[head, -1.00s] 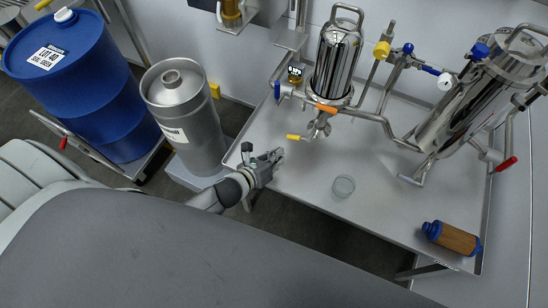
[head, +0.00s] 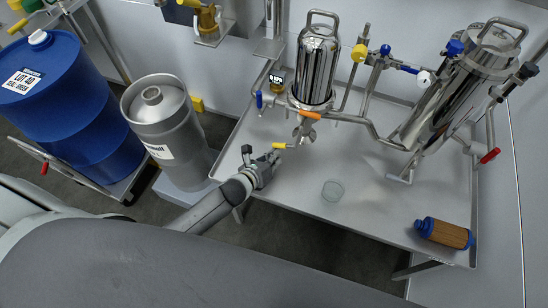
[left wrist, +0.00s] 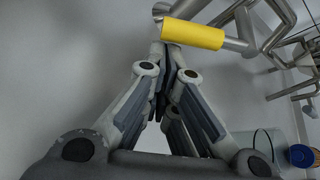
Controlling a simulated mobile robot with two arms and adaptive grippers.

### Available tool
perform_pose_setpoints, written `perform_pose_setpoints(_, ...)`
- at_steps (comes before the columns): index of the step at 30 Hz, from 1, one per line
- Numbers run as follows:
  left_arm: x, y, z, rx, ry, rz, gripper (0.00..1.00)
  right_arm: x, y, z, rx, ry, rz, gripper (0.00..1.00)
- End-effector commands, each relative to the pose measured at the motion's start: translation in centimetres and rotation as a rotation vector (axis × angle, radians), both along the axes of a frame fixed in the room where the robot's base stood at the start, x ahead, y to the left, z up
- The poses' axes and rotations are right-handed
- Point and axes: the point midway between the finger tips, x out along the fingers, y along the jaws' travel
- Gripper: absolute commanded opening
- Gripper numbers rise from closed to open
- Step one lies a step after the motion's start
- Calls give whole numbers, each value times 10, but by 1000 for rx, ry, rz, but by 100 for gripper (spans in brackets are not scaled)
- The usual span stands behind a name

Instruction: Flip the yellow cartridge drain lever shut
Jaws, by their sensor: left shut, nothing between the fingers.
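The yellow drain lever (head: 279,146) sticks out to the left from the drain valve (head: 303,132) under the upright steel cartridge housing (head: 316,75). In the left wrist view the yellow grip (left wrist: 193,34) lies across the top, just beyond the fingertips. My left gripper (head: 272,160) is shut and empty, just below and left of the lever's tip. Whether the fingertips touch the lever I cannot tell. My right gripper is not in view.
A clear glass dish (head: 333,191) stands on the steel table (head: 290,205). A blue-ended brown cartridge (head: 444,233) lies at the right. A tilted steel housing (head: 455,90), pipes and an orange handle (head: 311,115) are close by. A steel drum (head: 165,125) stands left of the table.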

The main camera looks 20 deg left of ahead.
Motion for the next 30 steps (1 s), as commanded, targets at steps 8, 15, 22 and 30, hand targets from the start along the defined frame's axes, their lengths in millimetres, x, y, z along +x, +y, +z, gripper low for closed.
perform_pose_setpoints(8,0,6,12,141,-4,-1,0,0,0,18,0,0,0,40)
perform_pose_setpoints(15,1,12,23,303,-12,-1,0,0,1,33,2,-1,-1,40)
perform_pose_setpoints(22,2,15,29,412,-17,1,0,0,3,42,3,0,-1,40)
perform_pose_setpoints(30,2,15,29,424,-20,1,0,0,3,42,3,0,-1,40)
